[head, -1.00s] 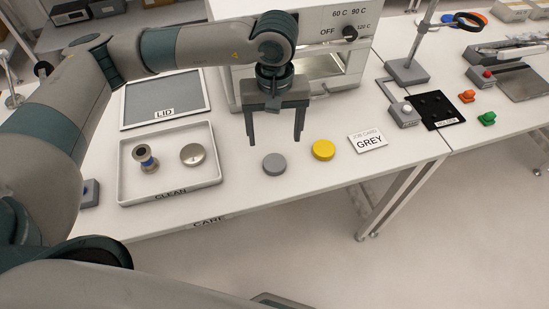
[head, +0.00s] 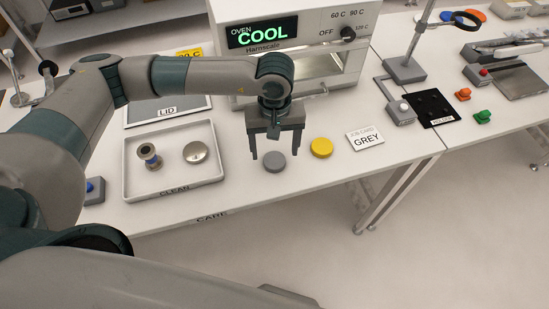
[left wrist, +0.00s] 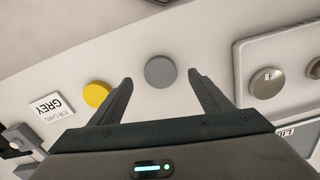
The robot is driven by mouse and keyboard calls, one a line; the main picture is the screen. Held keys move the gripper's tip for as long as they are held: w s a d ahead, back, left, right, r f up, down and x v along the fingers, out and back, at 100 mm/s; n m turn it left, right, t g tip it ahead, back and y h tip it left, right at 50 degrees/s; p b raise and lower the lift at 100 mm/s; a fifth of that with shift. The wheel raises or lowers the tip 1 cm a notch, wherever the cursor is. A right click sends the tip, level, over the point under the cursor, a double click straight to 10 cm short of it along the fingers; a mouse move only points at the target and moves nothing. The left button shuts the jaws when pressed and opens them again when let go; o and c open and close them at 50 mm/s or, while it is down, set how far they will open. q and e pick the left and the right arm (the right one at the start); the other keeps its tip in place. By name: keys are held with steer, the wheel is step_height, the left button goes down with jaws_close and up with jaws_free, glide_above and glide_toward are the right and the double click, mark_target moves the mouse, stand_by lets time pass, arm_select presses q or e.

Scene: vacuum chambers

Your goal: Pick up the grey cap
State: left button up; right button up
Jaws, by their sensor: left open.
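The grey cap (head: 275,162) is a flat round disc lying on the white bench, left of the yellow cap (head: 321,147). My left gripper (head: 275,153) is open, pointing down above and just behind the grey cap. In the left wrist view, the grey cap (left wrist: 160,71) lies just beyond and between the two spread fingertips (left wrist: 160,84), with the yellow cap (left wrist: 97,94) to the left of the fingers. The jaws hold nothing. My right gripper is not in view.
A job card reading GREY (head: 366,139) lies right of the yellow cap. A white CLEAN tray (head: 128,170) with a spool-shaped part (head: 149,155) and a silver disc (head: 197,151) stands to the left. The oven (head: 232,82), reading COOL, stands behind the gripper.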

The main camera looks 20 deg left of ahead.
mark_target(275, 160)
arm_select(q)
steer(key=shift+w+f+p, duration=0.1)
steer(key=shift+f+p, duration=0.5)
steer(key=shift+p, duration=0.15)
step_height(275, 160, down, 2)
steer(key=shift+p, duration=0.5)
steer(key=shift+f, duration=0.55)
steer(key=c, duration=1.1)
